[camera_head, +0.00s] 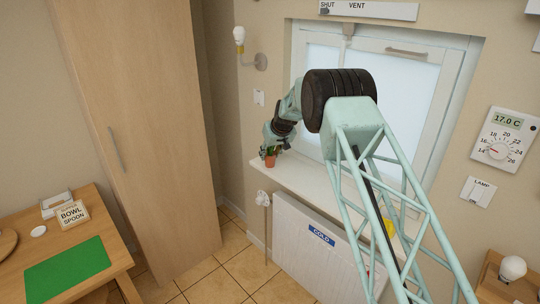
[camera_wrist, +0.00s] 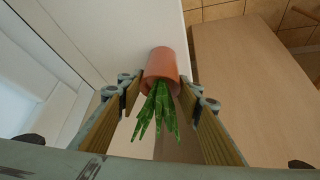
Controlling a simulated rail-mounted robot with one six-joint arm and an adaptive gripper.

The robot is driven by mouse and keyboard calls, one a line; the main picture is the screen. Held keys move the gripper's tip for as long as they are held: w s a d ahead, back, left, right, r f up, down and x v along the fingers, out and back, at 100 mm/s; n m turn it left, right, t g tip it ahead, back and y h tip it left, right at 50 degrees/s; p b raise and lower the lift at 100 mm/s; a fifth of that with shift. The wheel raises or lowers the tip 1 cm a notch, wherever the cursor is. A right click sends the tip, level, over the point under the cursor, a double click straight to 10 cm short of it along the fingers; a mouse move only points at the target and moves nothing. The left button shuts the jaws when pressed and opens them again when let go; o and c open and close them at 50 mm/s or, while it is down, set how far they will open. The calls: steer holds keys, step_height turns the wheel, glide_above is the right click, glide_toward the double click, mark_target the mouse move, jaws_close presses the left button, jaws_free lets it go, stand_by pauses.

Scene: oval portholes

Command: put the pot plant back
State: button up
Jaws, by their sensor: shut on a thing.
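The pot plant (camera_head: 270,161) is a small terracotta pot with green leaves, at the left end of the white window sill (camera_head: 318,183). My gripper (camera_head: 271,151) is at the pot, with my arm reaching in from the right. In the wrist view the pot (camera_wrist: 162,64) sits between the two fingers of my gripper (camera_wrist: 163,84), which are shut on it, and the green leaves (camera_wrist: 158,110) point toward the camera. The pot is beside the sill's edge; whether its base touches the sill I cannot tell.
A window (camera_head: 420,95) stands behind the sill and a wall lamp (camera_head: 240,38) is above its left end. A radiator (camera_head: 315,245) is below. A tall wooden cupboard (camera_head: 135,130) stands left. A yellow thing (camera_head: 389,228) is at the sill's right part.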

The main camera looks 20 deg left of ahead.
steer(key=shift+f, duration=0.1)
steer(key=o, duration=1)
steer(key=shift+c, duration=0.2)
steer(key=shift+r, duration=0.25)
steer(key=b+v, duration=0.1)
steer(key=v, duration=1)
steer(key=shift+s+r, duration=0.2)
steer(key=shift+r, duration=0.1)
steer(key=shift+d+r, duration=0.1)
steer(key=shift+d, duration=0.1)
stand_by(0.5)
